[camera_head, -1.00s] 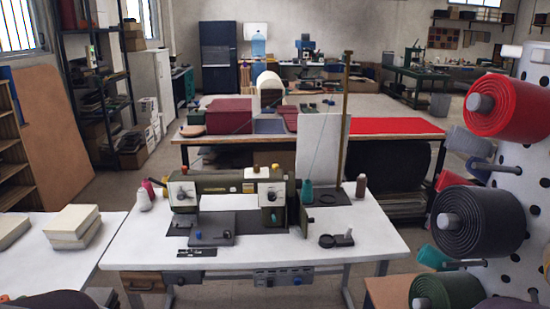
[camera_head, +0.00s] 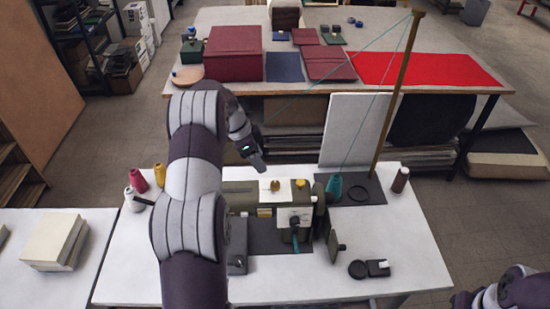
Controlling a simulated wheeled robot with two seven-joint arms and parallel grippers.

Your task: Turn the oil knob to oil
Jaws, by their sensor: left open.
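The olive-green sewing machine (camera_head: 240,200) stands on the white table, with its left part hidden behind my left arm. A white front panel (camera_head: 294,217) carries another small dial. I cannot tell which of these is the oil knob. My left gripper (camera_head: 257,162) is open and empty, above and behind the machine, apart from it, pointing down and right. Of my right arm, only a link shows at the bottom right corner; its gripper is out of view.
A teal thread cone (camera_head: 334,187) stands right of the machine, its thread running to a tall wooden post (camera_head: 395,95). A brown bottle (camera_head: 400,180) stands at the right. Cream blocks (camera_head: 60,240) lie on the left table.

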